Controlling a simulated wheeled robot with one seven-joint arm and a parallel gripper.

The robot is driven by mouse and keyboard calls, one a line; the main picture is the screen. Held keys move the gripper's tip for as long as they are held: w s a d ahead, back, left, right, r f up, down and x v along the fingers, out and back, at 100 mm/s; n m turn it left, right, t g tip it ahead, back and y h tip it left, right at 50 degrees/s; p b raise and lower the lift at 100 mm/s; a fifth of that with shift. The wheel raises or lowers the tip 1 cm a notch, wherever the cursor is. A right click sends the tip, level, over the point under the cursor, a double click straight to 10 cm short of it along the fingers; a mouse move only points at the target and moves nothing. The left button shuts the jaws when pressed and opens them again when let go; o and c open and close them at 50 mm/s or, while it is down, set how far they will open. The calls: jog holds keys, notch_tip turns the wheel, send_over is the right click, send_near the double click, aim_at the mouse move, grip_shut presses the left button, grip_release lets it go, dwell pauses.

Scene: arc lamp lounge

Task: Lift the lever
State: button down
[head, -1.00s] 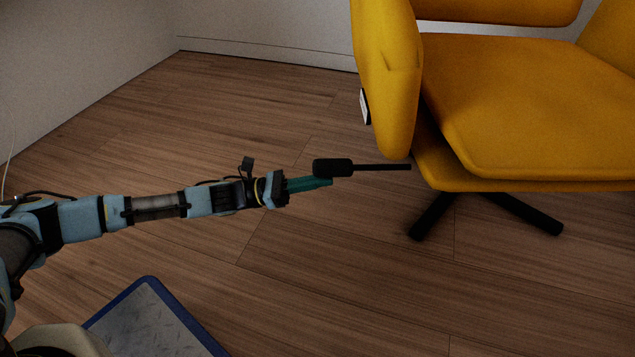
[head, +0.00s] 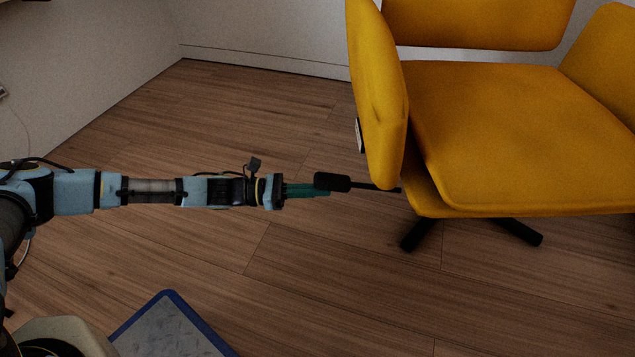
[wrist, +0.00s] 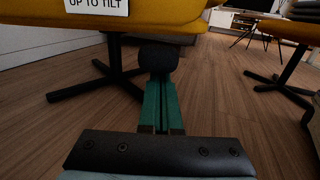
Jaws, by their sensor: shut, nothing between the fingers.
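The lever is a thin black rod with a thick black grip (head: 332,182). It sticks out to the left from under the yellow chair's seat, with its outer end slightly higher than its root. In the wrist view the grip (wrist: 158,56) is seen end-on, covering my fingertips' far end. My gripper (head: 318,189) has teal fingers, closed together with nothing between them. The fingers (wrist: 161,100) reach to the grip and appear to lie just under it; contact is hard to confirm.
The yellow chair (head: 500,130) stands on dark legs (head: 515,231). A white label reading "UP TO TILT" (wrist: 97,5) is on its side. A blue-edged mat (head: 170,325) lies in front. Wooden floor (head: 340,270) around the arm is clear.

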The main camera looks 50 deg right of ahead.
aim_at(321, 178)
notch_tip(321, 178, up, 4)
jog(key=p, duration=0.2)
jog(key=t+y+p, duration=0.1)
jog(key=p, duration=0.2)
jog(key=shift+s+d+f, duration=0.1)
jog(key=shift+s+f, duration=0.05)
jog(key=shift+f, duration=0.1)
jog(key=r+t+p, duration=0.1)
jog(key=p, duration=0.2)
jog(key=shift+s+d+r+y, duration=0.1)
jog(key=shift+s+y, duration=0.05)
jog(key=shift+y, duration=0.25)
jog(key=shift+f, duration=0.4)
jog(key=f, duration=0.1)
jog(key=f+b, duration=0.1)
jog(key=w, duration=0.1)
jog(key=shift+a+f+b, duration=0.3)
jog(key=shift+a+f, duration=0.1)
jog(key=f+p+v, duration=0.1)
jog(key=p+v, duration=0.1)
jog(key=v, duration=0.8)
jog(key=shift+w+a, duration=0.15)
jog(key=shift+a, duration=0.1)
jog(key=shift+r, duration=0.1)
